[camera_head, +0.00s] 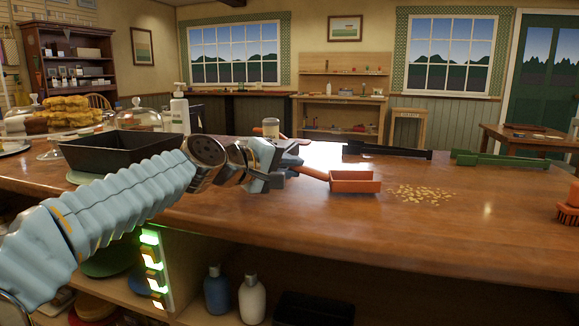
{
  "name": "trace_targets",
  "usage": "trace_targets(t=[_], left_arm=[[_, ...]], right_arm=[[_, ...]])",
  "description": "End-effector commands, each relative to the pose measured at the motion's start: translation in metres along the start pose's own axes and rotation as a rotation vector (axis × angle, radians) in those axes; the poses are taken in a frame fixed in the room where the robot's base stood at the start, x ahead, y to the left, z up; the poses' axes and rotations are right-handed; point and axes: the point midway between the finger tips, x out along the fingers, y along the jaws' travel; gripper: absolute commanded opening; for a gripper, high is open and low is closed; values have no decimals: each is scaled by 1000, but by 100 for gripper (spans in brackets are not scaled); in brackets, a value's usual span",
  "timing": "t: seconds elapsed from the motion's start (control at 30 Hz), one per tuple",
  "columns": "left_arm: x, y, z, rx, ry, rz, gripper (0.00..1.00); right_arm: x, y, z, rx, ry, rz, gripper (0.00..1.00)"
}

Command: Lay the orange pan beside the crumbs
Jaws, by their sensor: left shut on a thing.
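The orange pan (354,182), a small dustpan with a handle, is at the middle of the wooden counter, just left of the crumbs. Its tray is at or very near the counter top; I cannot tell if it touches. My left gripper (296,168) is shut on the pan's handle, which points left. The crumbs (421,193) are a scattered patch of yellow bits on the counter, a small gap to the right of the pan. My right gripper is not in view.
A black long-handled tool (387,151) and a green one (510,160) lie behind on the counter (400,230). An orange brush (568,207) is at the right edge. A dark tray (115,150), pump bottle (180,110) and glass domes stand left. The front middle is clear.

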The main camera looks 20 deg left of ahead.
Motion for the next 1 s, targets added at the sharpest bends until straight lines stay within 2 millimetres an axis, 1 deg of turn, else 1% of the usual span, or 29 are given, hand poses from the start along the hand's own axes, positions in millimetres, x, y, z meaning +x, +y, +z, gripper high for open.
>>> trace_targets(t=[0.77,0.8,0.93,0.97,1.0], left_arm=[[2,-9,2,0,0,0,0],[2,-8,2,0,0,0,22],[2,-8,2,0,0,0,42],[2,-8,2,0,0,0,46],[2,-8,2,0,0,0,46]], right_arm=[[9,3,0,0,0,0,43],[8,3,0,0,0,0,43],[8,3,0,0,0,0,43],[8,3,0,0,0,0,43],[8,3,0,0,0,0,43]])
